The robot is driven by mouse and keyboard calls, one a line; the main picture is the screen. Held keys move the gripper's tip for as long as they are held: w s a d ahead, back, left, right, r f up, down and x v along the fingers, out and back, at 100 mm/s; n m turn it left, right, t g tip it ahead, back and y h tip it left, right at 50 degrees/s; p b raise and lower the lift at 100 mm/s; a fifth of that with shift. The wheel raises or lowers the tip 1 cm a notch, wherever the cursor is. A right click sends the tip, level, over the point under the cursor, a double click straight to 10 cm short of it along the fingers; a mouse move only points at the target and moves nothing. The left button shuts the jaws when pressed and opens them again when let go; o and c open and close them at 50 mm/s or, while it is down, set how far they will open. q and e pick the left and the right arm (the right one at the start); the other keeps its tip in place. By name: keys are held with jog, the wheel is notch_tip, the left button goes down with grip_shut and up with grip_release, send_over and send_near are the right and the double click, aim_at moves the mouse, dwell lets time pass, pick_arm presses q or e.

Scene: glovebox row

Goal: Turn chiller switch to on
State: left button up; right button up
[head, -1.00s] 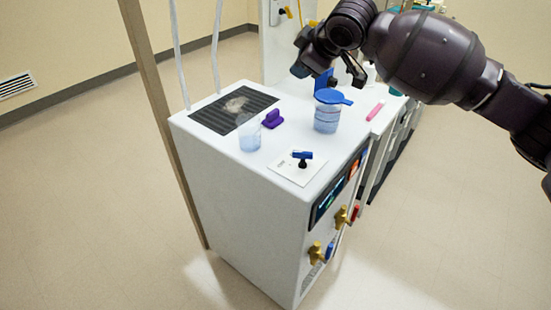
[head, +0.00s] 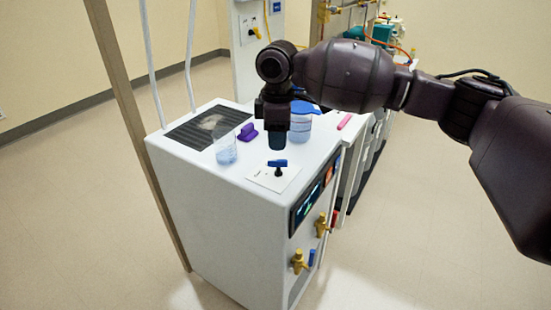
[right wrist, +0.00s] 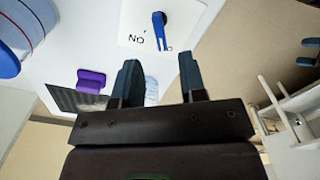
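The chiller (head: 215,235) is a white cabinet. On its top a white plate (head: 258,178) carries the switch, a blue lever handle (head: 280,162) on a black stem. My right gripper (head: 277,141) points down just above and behind the switch in the head view. In the right wrist view its two fingers (right wrist: 160,80) are apart with nothing between them. The blue handle (right wrist: 158,32) lies beyond the fingertips there, on the plate (right wrist: 135,20) with dark letters, partly covered by the handle. My left gripper is not in view.
A clear beaker (head: 226,150), a purple object (head: 247,132) and a jar with a blue lid (head: 300,128) stand on the chiller top. The jar is close beside my right gripper. Yellow taps (head: 299,261) stick out of the chiller's front.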

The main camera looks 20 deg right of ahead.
aim_at(277, 160)
notch_tip(277, 160, down, 6)
jog(key=shift+f+b, duration=0.15)
jog(key=shift+b, duration=0.5)
jog(key=shift+c, duration=0.3)
grip_shut()
